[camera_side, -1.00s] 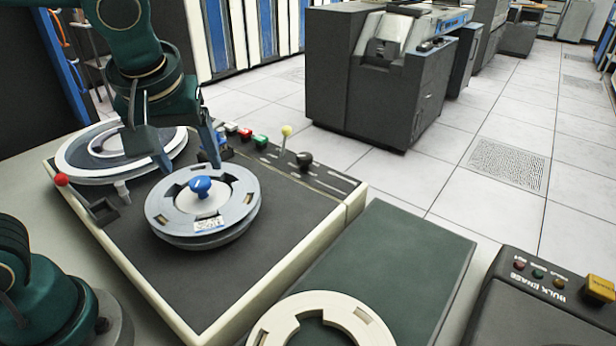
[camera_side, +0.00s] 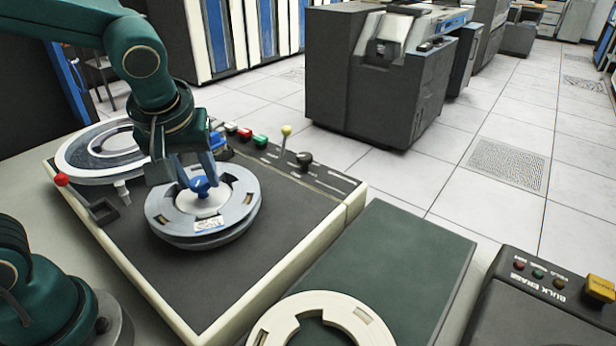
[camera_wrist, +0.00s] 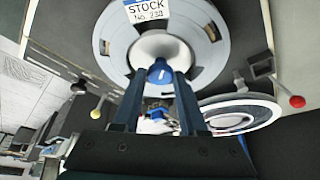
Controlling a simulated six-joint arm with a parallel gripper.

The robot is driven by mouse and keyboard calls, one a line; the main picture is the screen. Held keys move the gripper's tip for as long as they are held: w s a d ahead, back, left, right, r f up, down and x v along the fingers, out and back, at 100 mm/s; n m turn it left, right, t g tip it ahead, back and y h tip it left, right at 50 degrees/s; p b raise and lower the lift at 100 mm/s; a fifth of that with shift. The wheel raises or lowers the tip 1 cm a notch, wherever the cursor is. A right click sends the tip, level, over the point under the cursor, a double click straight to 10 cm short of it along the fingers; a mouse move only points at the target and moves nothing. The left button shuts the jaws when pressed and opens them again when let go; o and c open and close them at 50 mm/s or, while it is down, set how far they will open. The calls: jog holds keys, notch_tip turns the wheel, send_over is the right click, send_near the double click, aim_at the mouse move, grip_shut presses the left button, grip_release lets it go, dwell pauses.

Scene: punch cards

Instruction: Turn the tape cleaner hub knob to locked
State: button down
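The blue hub knob (camera_side: 202,186) sits on the pale centre of a grey tape reel (camera_side: 236,208) on the tape cleaner's dark deck. My gripper (camera_side: 198,184) is above the reel with its fingers down at the knob. In the wrist view, the knob (camera_wrist: 160,72) lies between the two fingertips (camera_wrist: 160,76), which look closed against its sides. The fingers hide part of the knob in the side view. The reel (camera_wrist: 212,42) carries a "STOCK No. 230" label in the wrist view. No lock marking is readable.
A second reel (camera_side: 72,160) lies behind left on the deck. A red-ball lever (camera_side: 61,180), a yellow-ball lever (camera_side: 286,131), a black knob (camera_side: 304,158) and coloured buttons (camera_side: 245,133) stand around it. A cream ring (camera_side: 275,322) and a bulk erase unit (camera_side: 530,310) are at the front.

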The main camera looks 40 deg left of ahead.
jog(key=shift+m, duration=0.4)
jog(key=m+h, duration=0.1)
jog(key=m, duration=0.1)
jog(key=shift+s+a+m+t, duration=0.1)
jog(key=shift+a+m+t, duration=0.05)
jog(key=shift+m+t, duration=0.25)
jog(key=m+h, duration=0.1)
jog(key=m, duration=0.2)
jog(key=shift+a+t, duration=0.15)
jog(key=shift+t, duration=0.15)
jog(key=m+h, duration=0.1)
jog(key=m, duration=0.2)
jog(key=m+h, duration=0.2)
jog(key=m, duration=0.2)
jog(key=shift+a, duration=0.2)
jog(key=shift+m, duration=0.3)
jog(key=shift+c, duration=2.2)
grip_release()
